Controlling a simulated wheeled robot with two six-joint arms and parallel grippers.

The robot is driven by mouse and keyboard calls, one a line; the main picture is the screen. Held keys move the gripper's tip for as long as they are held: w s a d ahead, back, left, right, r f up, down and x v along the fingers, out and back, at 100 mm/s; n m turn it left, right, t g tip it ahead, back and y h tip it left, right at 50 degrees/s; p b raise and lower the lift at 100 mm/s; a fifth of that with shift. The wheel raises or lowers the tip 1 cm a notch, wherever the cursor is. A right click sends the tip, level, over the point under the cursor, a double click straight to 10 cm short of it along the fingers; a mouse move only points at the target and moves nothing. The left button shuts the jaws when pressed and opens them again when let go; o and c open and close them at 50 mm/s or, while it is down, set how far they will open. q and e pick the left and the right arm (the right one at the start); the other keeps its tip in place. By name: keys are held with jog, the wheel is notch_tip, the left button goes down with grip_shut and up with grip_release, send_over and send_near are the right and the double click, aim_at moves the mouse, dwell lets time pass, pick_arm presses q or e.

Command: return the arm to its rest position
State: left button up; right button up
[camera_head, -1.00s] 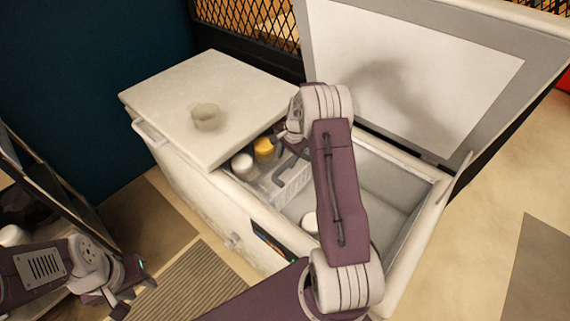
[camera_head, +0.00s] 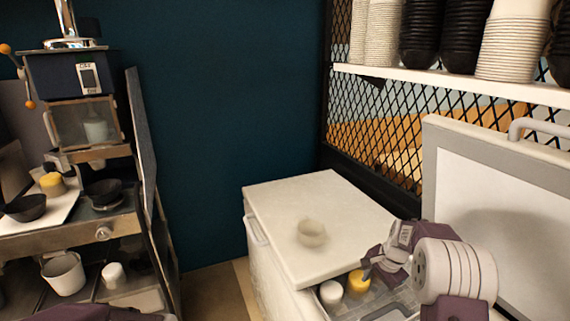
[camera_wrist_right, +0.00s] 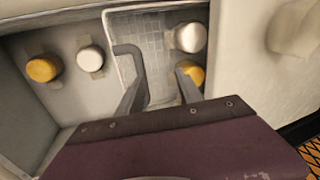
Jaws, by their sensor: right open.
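My right gripper (camera_head: 372,268) is open over the open half of the white chest freezer (camera_head: 270,265), close to a yellow-topped jar (camera_head: 359,281). In the right wrist view its two fingers (camera_wrist_right: 160,88) are spread with nothing held between them. A yellow-topped jar (camera_wrist_right: 193,73) is close to the right finger, and I cannot tell whether they touch. My left gripper is outside the views.
The raised lid (camera_head: 440,180) stands at the right. A shelf (camera_head: 450,80) with stacked cups is above the mesh. A coffee machine (camera_head: 65,75) and counter stand at the left.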

jog(key=s+a+r+n, duration=0.2)
jog(key=s+a+n, duration=0.1)
jog(key=s+a, duration=0.3)
jog(key=s+a+r+n, duration=0.2)
jog(key=s+a+r, duration=0.1)
jog(key=s+a, duration=0.25)
jog(key=s+a+f+n+g, duration=0.1)
jog(key=s+f+n, duration=0.4)
jog(key=s, duration=0.7)
jog(key=n, duration=0.2)
jog(key=shift+s+a+f+n+g+h, duration=0.2)
jog(key=shift+n+g+h, duration=0.1)
jog(key=shift+n, duration=0.1)
